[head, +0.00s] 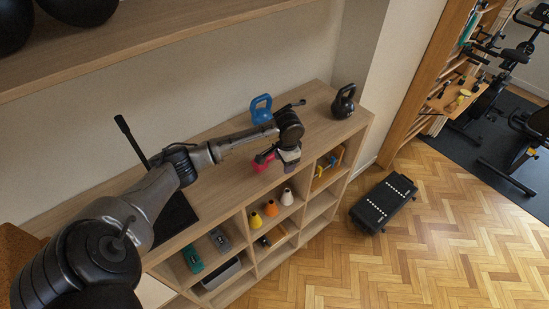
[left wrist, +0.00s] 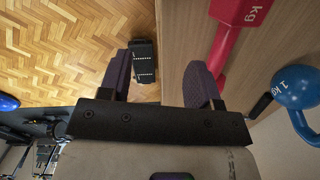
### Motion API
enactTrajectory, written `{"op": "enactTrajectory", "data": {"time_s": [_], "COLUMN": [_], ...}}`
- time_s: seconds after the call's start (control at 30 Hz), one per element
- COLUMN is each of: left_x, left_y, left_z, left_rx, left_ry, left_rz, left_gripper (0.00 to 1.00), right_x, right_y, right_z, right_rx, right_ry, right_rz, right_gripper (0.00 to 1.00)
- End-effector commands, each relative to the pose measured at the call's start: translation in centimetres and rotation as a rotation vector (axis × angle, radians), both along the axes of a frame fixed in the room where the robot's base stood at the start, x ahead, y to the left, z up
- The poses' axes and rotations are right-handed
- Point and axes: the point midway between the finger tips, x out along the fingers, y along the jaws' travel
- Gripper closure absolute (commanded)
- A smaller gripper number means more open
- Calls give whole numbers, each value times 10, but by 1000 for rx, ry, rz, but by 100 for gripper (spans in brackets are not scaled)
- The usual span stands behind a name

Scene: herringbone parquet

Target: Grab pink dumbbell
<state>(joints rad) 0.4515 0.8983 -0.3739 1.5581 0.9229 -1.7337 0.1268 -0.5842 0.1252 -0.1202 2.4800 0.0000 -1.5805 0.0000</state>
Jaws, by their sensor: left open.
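The pink dumbbell (head: 262,162) lies on top of the wooden shelf unit, partly hidden by my left gripper (head: 289,164). In the left wrist view the pink dumbbell (left wrist: 228,45) lies at the upper right, with white "kg" lettering on one end. My left gripper (left wrist: 160,80) is open there, its two dark purple fingers apart with nothing held between them. The dumbbell is beside the right-hand finger, not between the fingers; that finger overlaps its lower end. I cannot tell whether they touch. My right gripper is not in view.
A blue kettlebell (head: 261,112) stands behind the dumbbell, and a black kettlebell (head: 343,104) at the unit's far end. The cubbies hold small weights, including an orange one (head: 271,208). A wall shelf (head: 150,42) hangs above. A black step platform (head: 383,204) stands on the parquet.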

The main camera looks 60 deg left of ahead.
Motion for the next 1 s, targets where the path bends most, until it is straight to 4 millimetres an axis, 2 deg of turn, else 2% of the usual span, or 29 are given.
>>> {"op": "enactTrajectory", "data": {"time_s": [0.03, 0.1, 0.2, 0.33, 0.47, 0.8, 1.0], "left_x": [7, 11, 13, 13, 12, 13, 13], "left_y": [23, 45, 69, 85, 90, 89, 90], "left_z": [17, 35, 57, 70, 60, 6, -7], "left_rx": [1, -10, -26, -40, -46, -47, -45], "left_ry": [-5, -5, -9, -12, -11, -14, -15], "left_rz": [47, 99, 155, 197, 211, 210, 210], "left_gripper": [43, 43, 43, 43, 43, 43, 43], "right_x": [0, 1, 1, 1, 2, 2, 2], "right_y": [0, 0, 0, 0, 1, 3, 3], "right_z": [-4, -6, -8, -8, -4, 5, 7], "right_rx": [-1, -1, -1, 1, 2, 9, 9], "right_ry": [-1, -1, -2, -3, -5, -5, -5], "right_rz": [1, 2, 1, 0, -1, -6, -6], "right_gripper": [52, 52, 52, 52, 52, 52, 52]}}
